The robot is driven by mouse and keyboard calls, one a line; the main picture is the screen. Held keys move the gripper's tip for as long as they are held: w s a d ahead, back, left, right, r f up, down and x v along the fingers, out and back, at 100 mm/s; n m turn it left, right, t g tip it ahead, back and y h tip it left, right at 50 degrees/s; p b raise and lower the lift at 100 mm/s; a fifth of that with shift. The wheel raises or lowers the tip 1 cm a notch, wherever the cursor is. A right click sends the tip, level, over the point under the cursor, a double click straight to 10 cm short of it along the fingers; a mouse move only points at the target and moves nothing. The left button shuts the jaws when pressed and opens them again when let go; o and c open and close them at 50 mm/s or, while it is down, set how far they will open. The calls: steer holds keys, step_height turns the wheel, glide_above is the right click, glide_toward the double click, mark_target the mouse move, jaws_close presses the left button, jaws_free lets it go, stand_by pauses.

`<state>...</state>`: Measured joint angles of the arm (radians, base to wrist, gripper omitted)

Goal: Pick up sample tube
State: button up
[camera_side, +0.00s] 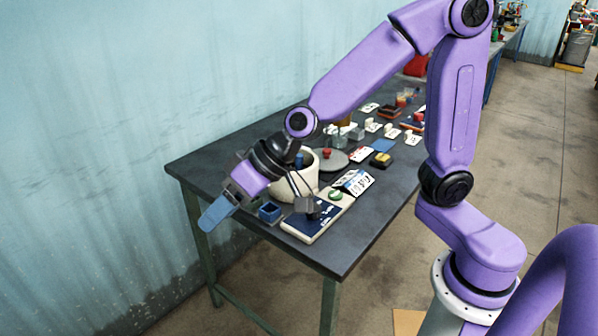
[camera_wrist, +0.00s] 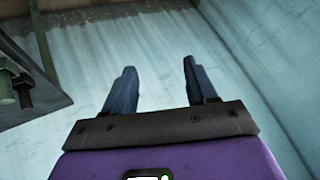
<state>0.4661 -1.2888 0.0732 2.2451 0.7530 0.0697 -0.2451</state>
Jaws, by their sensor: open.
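My gripper (camera_side: 217,213) is beyond the left edge of the table in the side view, tilted down and to the left. In the wrist view its two blue-grey fingers (camera_wrist: 159,67) stand apart with nothing between them. I cannot make out a sample tube for certain in either view. Two small dark cylinders (camera_wrist: 22,92) show at the left edge of the wrist view, well away from the fingers; I cannot tell what they are. My wrist hides part of the table's left side in the side view.
The dark table (camera_side: 225,158) stands near the blue wall. A white pot (camera_side: 310,181), a small blue box (camera_side: 269,212) and a dark blue and white panel (camera_side: 307,226) are close to my wrist. Several small items crowd the far end. The table's front right corner is bare.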

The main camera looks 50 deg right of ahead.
steer(key=w+d+f+m+t+h, duration=0.1)
steer(key=w+d+m+t+h, duration=0.3)
steer(key=w, duration=0.5)
steer(key=w+d+m+t+h, duration=0.2)
steer(key=w+d+m+h, duration=0.3)
steer(key=w, duration=0.4)
steer(key=m+g+h, duration=0.9)
steer(key=m+h, duration=0.1)
steer(key=m, duration=0.1)
glide_toward(299, 169)
steer(key=a+r, duration=0.7)
steer(key=r, duration=0.1)
steer(key=s+x, duration=0.1)
steer(key=x, duration=1.6)
steer(key=shift+d, duration=0.25)
steer(key=shift+w+f, duration=0.1)
steer(key=shift+c, duration=0.3)
jaws_close()
